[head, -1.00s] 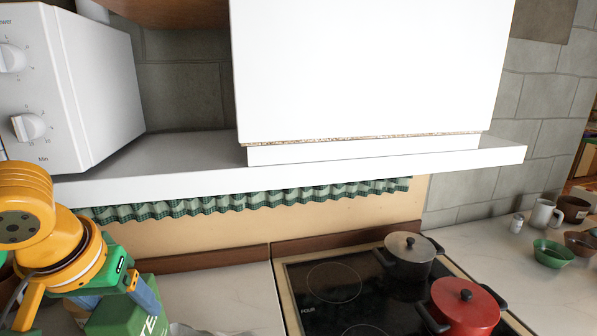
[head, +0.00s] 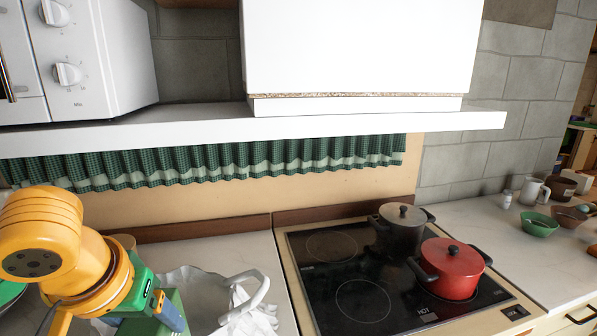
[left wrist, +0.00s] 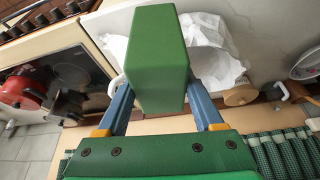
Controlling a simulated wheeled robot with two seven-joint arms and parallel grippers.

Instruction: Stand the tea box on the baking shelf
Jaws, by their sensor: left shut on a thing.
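The green tea box (left wrist: 158,60) is held between the blue fingers of my left gripper (left wrist: 163,100) in the left wrist view. In the head view my left gripper (head: 168,308) is at the lower left, and only a small part of the green box (head: 172,298) shows there, beside the fingers. A long white shelf (head: 200,129) runs across the head view above a green checked curtain; I cannot tell whether it is the baking shelf. The gripper and box are below this shelf, over the counter side. My right gripper is not in view.
A white microwave (head: 100,62) stands on the shelf's left part, and a white hood (head: 355,50) rises from its middle. A crumpled white bag (head: 245,310) lies in a white basket on the counter. A red pot (head: 452,270) and a dark pot (head: 400,230) stand on the hob.

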